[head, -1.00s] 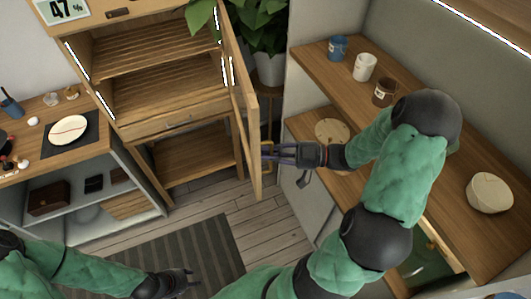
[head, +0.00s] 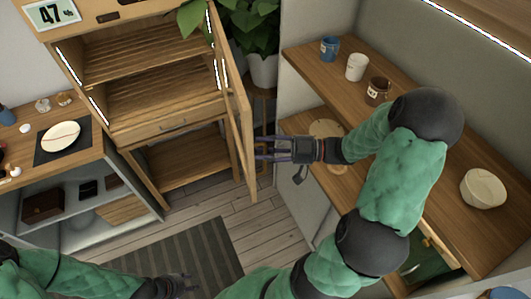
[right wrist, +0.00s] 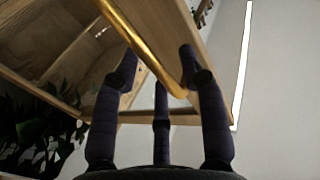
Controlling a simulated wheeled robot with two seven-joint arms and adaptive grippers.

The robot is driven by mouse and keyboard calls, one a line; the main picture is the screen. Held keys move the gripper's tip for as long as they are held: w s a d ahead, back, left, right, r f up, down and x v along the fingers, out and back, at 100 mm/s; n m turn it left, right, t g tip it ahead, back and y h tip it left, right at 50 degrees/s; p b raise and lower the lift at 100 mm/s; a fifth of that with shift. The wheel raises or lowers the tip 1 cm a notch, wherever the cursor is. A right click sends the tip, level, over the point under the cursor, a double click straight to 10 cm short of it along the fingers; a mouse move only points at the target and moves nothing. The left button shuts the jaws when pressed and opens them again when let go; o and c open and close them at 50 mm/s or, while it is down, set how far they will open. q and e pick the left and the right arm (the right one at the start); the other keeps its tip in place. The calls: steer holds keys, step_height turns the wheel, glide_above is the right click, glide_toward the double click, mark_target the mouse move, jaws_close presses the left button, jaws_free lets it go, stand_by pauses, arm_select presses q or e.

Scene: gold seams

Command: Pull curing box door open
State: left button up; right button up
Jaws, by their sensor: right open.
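The curing box (head: 150,122) is a tall wooden cabinet with slatted shelves, lit strips and a "47 %" display. Its door (head: 246,125) stands wide open, swung out on the right side of the box. My right gripper (head: 258,148) is at the door's outer face, by the handle. In the right wrist view its dark fingers (right wrist: 160,85) are spread, and the gold bar handle (right wrist: 143,48) runs slantwise in front of and between them. Whether they touch it is unclear. My left gripper (head: 188,286) is low at the bottom edge, away from the box; its fingertips are small and dark.
A wooden counter with mugs (head: 356,67) and a cream bowl (head: 483,188) is on the right, under my right arm. A plant (head: 250,35) stands behind the door. A left bench holds a plate (head: 61,136). A striped rug (head: 195,255) covers clear floor.

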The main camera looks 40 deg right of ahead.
step_height(320, 180, up, 7)
stand_by(0.3)
steer(key=shift+s, duration=0.1)
stand_by(0.5)
